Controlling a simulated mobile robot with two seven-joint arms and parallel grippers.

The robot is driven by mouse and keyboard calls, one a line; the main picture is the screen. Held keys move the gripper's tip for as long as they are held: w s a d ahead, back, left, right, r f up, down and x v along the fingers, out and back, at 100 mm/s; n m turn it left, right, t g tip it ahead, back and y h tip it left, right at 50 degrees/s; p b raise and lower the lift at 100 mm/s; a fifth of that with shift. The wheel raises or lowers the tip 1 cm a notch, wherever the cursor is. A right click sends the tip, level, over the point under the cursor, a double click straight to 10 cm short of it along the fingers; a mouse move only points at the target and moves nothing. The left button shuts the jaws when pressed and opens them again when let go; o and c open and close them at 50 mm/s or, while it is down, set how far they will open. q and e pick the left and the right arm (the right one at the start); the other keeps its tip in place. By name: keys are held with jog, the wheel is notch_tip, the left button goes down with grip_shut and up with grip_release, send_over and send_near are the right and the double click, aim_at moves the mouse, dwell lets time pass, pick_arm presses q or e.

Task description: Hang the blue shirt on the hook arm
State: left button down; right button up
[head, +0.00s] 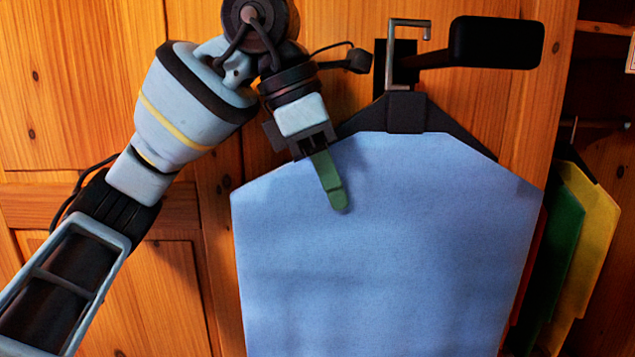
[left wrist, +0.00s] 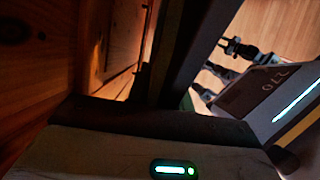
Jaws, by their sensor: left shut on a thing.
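The blue shirt (head: 385,250) hangs flat and nearly upright on a black hanger with a grey metal hook (head: 408,24). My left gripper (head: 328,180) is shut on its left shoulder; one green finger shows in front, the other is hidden. The black hook arm (head: 430,61) juts from a dark plate on the wooden front and ends in a rounded block (head: 497,42). The hanger's hook stands in front of the plate, its bent tip above the inner end of the arm. A gap shows below the tip; I cannot tell their depth. My right gripper is not in view.
Wooden wardrobe panels (head: 80,90) stand close behind the shirt. At the right, an open dark compartment holds green (head: 562,250) and yellow (head: 590,245) garments, partly behind the shirt's right edge. The left wrist view is mostly dark, with wood (left wrist: 35,60) at its left.

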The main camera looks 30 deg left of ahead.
pick_arm(q)
jog(key=shift+w+d+f, duration=0.1)
jog(key=shift+w+d, duration=0.4)
jog(key=shift+d, duration=0.25)
jog(key=shift+f+b, duration=0.4)
jog(key=shift+f, duration=0.65)
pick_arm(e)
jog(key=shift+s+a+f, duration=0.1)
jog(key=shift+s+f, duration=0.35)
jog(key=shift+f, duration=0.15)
pick_arm(q)
jog(key=c, duration=1.2)
grip_release()
jog(key=shift+o, duration=0.2)
jog(key=p+v, duration=0.1)
jog(key=v, duration=0.7)
jog(key=shift+f, duration=0.1)
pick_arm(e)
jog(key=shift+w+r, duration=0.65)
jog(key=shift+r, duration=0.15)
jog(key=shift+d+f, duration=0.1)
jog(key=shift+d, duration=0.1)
